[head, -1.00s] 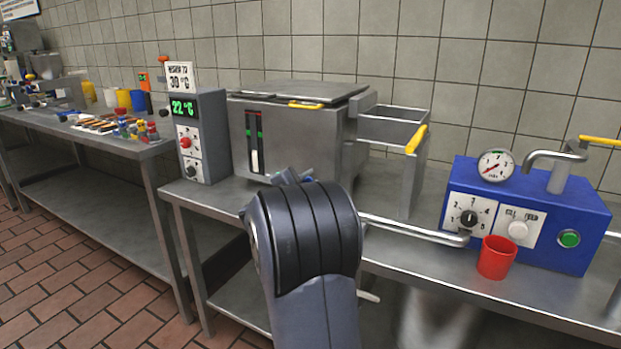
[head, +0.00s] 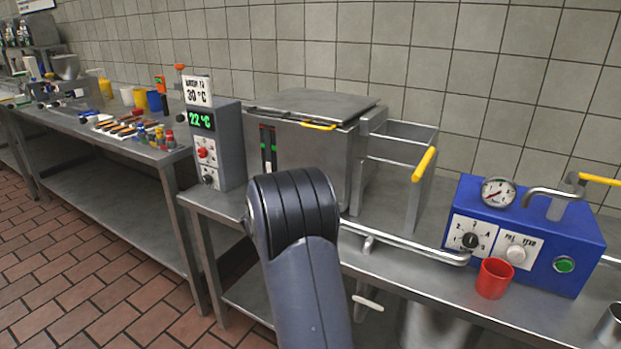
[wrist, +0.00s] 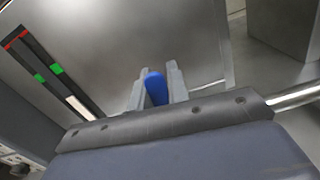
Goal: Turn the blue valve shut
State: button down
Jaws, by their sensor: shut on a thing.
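The blue valve (wrist: 156,92) shows in the wrist view as a rounded blue handle end in front of the steel vat (wrist: 140,40). My gripper (wrist: 157,80) is shut on it, with one grey finger on each side. The rest of the valve is hidden behind the gripper body. In the head view, my arm hides the gripper and the valve at the front of the vat (head: 312,150). A level strip with green marks (wrist: 50,72) is left of the gripper in the wrist view, with white at its lower end.
A grey control box (head: 217,150) reading 22 °C stands left of the vat. A steel pipe (head: 415,246) runs right toward a blue machine (head: 540,263) and a red cup (head: 494,278). A fryer-like basket with a yellow handle (head: 424,165) is right of the vat.

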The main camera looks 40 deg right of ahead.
jog(key=shift+w+a+n+p, duration=0.1)
jog(key=shift+w+n+p, duration=0.15)
jog(key=shift+n+p, duration=0.35)
jog(key=c, duration=1.4)
grip_release()
jog(key=shift+o, duration=0.2)
jog(key=shift+a, duration=0.1)
jog(key=v, duration=1)
jog(key=shift+a, duration=0.3)
jog(key=shift+s+f, duration=0.1)
